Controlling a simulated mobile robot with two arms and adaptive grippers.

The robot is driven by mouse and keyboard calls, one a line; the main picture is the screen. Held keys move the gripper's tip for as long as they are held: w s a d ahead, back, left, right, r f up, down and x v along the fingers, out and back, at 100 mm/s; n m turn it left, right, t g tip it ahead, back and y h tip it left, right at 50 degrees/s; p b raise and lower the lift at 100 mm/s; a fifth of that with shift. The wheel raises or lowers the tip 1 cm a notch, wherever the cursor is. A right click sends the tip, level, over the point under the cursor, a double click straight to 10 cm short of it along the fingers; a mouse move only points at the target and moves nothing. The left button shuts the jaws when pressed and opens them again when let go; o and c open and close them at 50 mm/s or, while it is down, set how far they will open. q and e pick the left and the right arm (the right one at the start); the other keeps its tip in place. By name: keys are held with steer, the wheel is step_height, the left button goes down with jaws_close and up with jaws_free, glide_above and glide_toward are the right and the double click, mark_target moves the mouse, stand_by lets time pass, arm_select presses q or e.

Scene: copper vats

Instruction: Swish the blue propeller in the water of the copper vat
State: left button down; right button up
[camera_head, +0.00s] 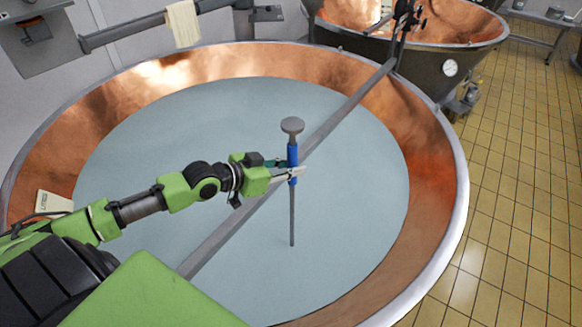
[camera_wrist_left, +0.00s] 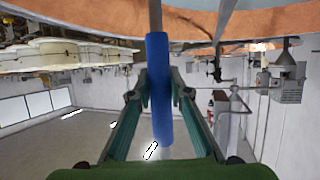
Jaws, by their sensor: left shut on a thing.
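The propeller (camera_head: 292,153) has a blue grip, a round grey knob on top and a thin grey rod below. It stands upright over the copper vat (camera_head: 435,150), and its rod runs down to the pale water (camera_head: 350,210). Whatever is at its lower end is hidden. My left gripper (camera_head: 291,172) is shut around the lower part of the blue grip. In the left wrist view the blue grip (camera_wrist_left: 158,85) lies between the two fingers (camera_wrist_left: 160,88). My right gripper is not in view.
A grey bar (camera_head: 345,110) crosses over the vat diagonally, close behind the propeller. A cloth (camera_head: 183,23) hangs on a rail at the back left. A second copper vat (camera_head: 440,22) stands at the back right. Open water lies on both sides of the rod.

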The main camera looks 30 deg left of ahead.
arm_select(q)
steer(key=w+d+b, duration=0.2)
steer(key=w+d, duration=0.3)
steer(key=w, duration=0.7)
steer(key=shift+w+d+b, duration=0.2)
steer(key=shift+d+b, duration=0.2)
steer(key=shift+r, duration=0.15)
step_height(320, 180, up, 39)
steer(key=p, duration=1.9)
steer(key=shift+f, duration=0.2)
stand_by(0.9)
